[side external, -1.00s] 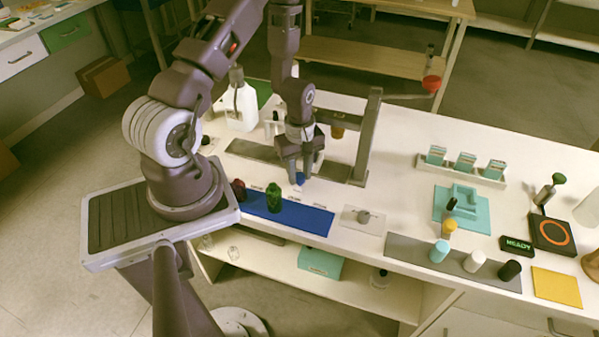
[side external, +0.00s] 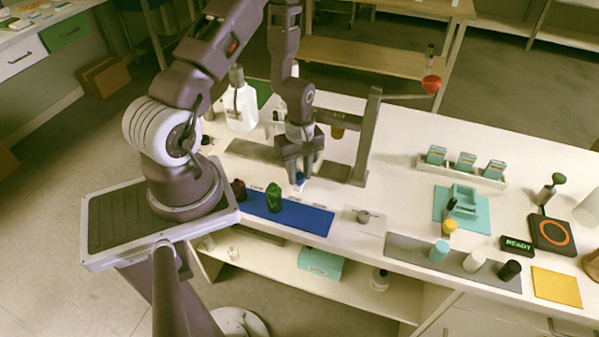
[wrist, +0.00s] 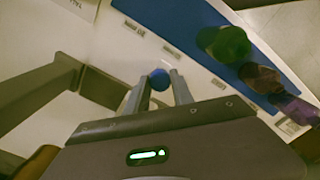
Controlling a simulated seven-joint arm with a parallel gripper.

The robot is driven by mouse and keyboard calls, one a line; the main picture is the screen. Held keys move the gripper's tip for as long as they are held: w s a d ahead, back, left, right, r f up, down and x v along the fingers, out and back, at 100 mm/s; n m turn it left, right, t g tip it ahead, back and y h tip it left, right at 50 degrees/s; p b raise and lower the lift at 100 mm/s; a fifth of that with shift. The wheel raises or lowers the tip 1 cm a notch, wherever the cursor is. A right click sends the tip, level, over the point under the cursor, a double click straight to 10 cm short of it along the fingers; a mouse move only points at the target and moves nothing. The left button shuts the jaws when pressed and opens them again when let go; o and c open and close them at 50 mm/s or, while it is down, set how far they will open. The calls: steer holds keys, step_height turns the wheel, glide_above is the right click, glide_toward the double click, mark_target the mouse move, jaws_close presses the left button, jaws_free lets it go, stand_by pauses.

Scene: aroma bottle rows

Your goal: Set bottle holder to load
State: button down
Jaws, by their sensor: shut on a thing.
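My gripper (side external: 298,181) is over the bench, just behind the blue mat (side external: 312,222). Its fingers are shut on a small blue-topped bottle (side external: 300,177). The round blue top (wrist: 159,78) shows between the fingertips in the wrist view; the fingers hide much of the rest. A dark green bottle (side external: 274,198) and a dark red bottle (side external: 238,190) stand at the left part of the mat. A teal block-like holder (side external: 464,196) sits on a teal mat (side external: 443,212) at the right; I cannot tell whether it is the bottle holder or what its setting is.
A grey frame post (side external: 367,135) stands right of my gripper, with a red ball on an arm (side external: 431,84). A white jug (side external: 240,106) is behind left.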

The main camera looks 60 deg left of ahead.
stand_by(0.4)
steer(key=s+a, duration=0.7)
steer(key=a, duration=0.1)
steer(key=shift+s, duration=0.4)
steer(key=c, duration=1.1)
jaws_free()
steer(key=shift+d, duration=0.1)
step_height(320, 180, up, 7)
steer(key=shift+r, duration=0.15)
